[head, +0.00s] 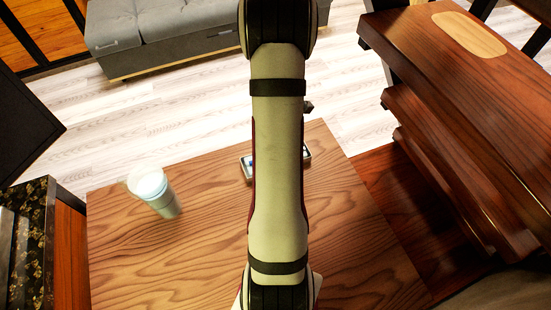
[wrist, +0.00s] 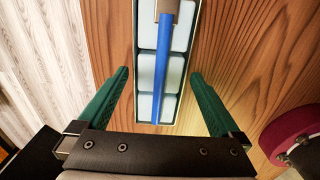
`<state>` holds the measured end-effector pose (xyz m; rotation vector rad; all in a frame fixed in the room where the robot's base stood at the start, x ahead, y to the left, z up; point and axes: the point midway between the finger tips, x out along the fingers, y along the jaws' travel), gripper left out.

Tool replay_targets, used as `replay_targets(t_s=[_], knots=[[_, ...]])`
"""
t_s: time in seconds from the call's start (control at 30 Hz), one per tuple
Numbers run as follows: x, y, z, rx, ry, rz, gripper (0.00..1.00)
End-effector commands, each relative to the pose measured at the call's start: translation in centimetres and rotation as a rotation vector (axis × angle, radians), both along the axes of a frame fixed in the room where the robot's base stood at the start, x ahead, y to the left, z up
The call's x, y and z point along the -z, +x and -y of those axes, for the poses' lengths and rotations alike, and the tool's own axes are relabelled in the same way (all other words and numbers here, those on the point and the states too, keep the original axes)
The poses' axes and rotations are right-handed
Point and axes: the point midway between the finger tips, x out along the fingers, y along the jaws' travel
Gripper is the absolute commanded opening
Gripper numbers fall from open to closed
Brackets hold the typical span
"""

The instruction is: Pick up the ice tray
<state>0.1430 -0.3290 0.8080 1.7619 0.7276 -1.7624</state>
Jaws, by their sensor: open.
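The ice tray (wrist: 146,100) is long and narrow, with pale white cells and a dark rim. In the wrist view it runs from the top edge down between my fingers on the wooden table. A blue rod (wrist: 162,70) with a tan end lies lengthwise over it. My gripper (wrist: 159,73) is open, with one green finger on each side of the tray and a gap to each. In the head view the tray (head: 246,167) shows only in part, because my arm hides its middle. My gripper is mostly hidden there.
A pale cup (head: 152,188) stands on the wooden table (head: 200,245) to the left of the tray. Dark wooden stairs (head: 425,100) rise at the right. A grey sofa (head: 170,35) stands beyond the table. The table's front left part is clear.

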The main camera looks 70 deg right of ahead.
Motion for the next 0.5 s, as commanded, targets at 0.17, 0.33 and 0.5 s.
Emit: replay_targets(t_s=[0.17,0.33,0.5], knots=[[1.31,0.02,0.01,0.0,-0.001,0.0,1.0],[1.25,0.03,0.01,0.0,-0.001,0.0,0.93],[1.23,0.02,0.01,0.0,-0.001,0.0,0.62]])
